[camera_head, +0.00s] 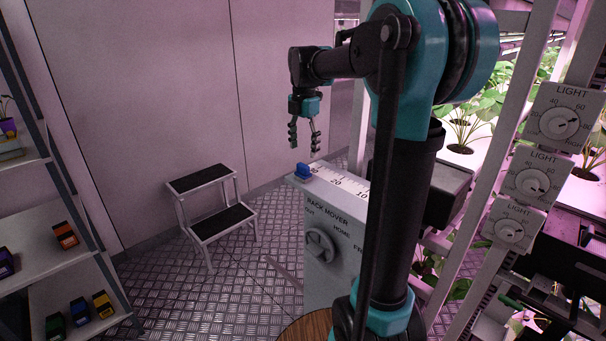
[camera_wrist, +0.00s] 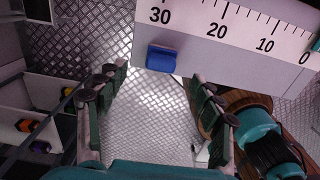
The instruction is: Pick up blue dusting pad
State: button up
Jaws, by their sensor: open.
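Two blue things show, and I cannot tell for certain which is the dusting pad. A small blue block (camera_head: 79,311) sits on the lower left shelf between a green and a yellow one. Another blue piece (camera_head: 302,172) is at the scale's 30 end on top of the grey rack mover cabinet (camera_head: 335,225); it also shows in the wrist view (camera_wrist: 161,58). My gripper (camera_head: 304,146) hangs pointing down, just above this second piece, with its fingers apart and empty. In the wrist view the piece appears ahead, between and beyond the fingertips (camera_wrist: 157,78).
The left shelf unit (camera_head: 50,277) also holds orange (camera_head: 66,235), purple (camera_head: 5,262), green (camera_head: 55,325) and yellow (camera_head: 103,304) blocks. A step stool (camera_head: 212,210) stands on the metal floor by the wall. Light dials (camera_head: 567,123) and plant racks are at right.

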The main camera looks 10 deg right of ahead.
aim_at(303, 165)
jog(key=shift+s+a+f, duration=0.1)
jog(key=shift+s+f, duration=0.05)
jog(key=shift+f, duration=1.55)
jog(key=shift+s+a+f, duration=0.1)
jog(key=shift+f, duration=1.55)
jog(key=c, duration=1.3)
jog(key=shift+r, duration=0.1)
notch_tip(303, 165, up, 20)
jog(key=shift+f, duration=0.1)
